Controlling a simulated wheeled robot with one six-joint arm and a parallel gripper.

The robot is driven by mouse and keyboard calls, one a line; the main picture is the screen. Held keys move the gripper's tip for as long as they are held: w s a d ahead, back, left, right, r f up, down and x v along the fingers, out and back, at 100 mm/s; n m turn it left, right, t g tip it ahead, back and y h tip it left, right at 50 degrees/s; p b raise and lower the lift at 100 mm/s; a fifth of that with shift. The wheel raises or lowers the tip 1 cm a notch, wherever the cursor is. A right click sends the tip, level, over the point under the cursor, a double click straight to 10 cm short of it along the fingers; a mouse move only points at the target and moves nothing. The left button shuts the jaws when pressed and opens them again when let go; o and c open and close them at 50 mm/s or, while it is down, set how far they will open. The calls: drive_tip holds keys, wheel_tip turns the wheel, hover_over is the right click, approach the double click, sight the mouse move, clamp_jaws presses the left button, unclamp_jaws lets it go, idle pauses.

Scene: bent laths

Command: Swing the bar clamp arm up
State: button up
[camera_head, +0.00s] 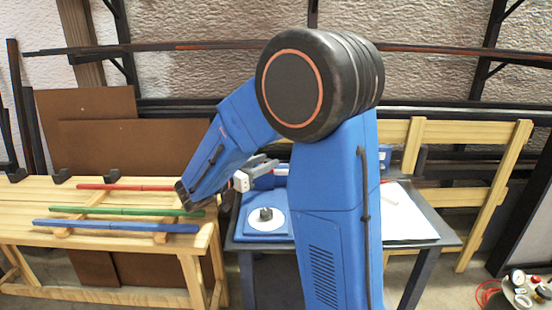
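My gripper (268,163) shows as a small white body with grey fingers, left of my upright blue arm link and pointing right. It is at the back of the dark-framed table, by a blue fixture (264,182) with a small red-and-white part. The view is too small to tell whether the fingers are parted or touch the fixture. I cannot make out the bar clamp arm; my arm hides part of this area. Red (125,187), green (120,211) and blue (110,226) laths lie on the wooden bench at the left.
A blue plate with a white disc (267,222) and dark knob sits at the front of the dark-framed table (430,228). A white sheet (402,212) lies on its right. The wooden bench (20,222) stands close at left. Gauges (518,278) are at the lower right.

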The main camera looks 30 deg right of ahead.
drive_tip(key=shift+w+d, duration=0.15)
drive_tip(key=shift+d, duration=0.75)
drive_tip(key=shift+w+d, duration=0.2)
drive_tip(key=shift+d, duration=0.7)
drive_tip(key=shift+w+d, duration=0.15)
drive_tip(key=shift+d, duration=0.75)
clamp_jaws()
